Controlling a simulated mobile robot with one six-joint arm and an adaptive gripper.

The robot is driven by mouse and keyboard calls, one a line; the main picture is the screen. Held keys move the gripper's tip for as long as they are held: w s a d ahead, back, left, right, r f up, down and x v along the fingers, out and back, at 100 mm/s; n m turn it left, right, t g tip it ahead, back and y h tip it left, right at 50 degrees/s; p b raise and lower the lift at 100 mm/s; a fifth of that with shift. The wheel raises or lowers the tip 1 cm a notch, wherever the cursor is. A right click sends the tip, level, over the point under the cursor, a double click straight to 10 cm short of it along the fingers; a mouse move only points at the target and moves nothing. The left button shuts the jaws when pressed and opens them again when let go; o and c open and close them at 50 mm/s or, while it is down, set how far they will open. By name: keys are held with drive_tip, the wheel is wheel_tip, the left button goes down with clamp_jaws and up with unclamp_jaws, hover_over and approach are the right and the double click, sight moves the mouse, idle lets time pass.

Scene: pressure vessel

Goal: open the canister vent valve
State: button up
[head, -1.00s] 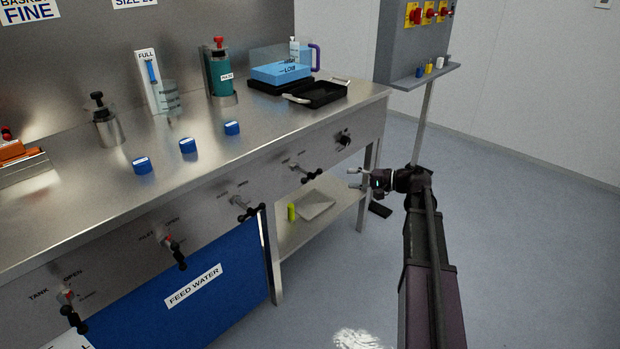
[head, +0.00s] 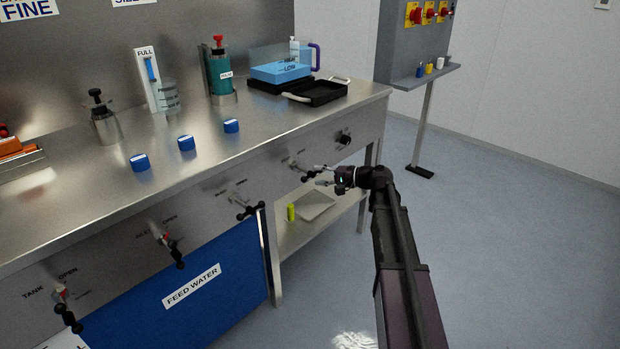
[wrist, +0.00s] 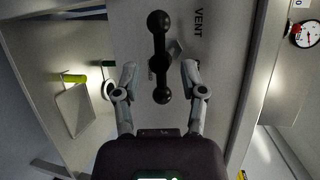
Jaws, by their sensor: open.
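The vent valve handle (wrist: 160,62) is a black bar with a ball at each end, in the wrist view beside the printed word VENT. Its bar runs up and down in that picture, and a grey plate sits behind its hub. My gripper (wrist: 159,70) is open, one finger to each side of the bar, with no clear contact. In the head view my gripper (head: 313,175) is in front of the bench's front panel, at the valve (head: 294,163) that it partly hides. Whether the fingers reach around the bar in depth I cannot tell.
Other black-handled valves (head: 247,207) line the panel to the left, and a black knob (head: 344,138) is to the right. A lower shelf (head: 285,238) holds a yellow-green cylinder (head: 291,212) and a grey plate (head: 315,206). A gauge (wrist: 305,33) shows in the wrist view.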

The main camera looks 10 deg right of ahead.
sight(306, 171)
drive_tip(key=shift+x, duration=1.35)
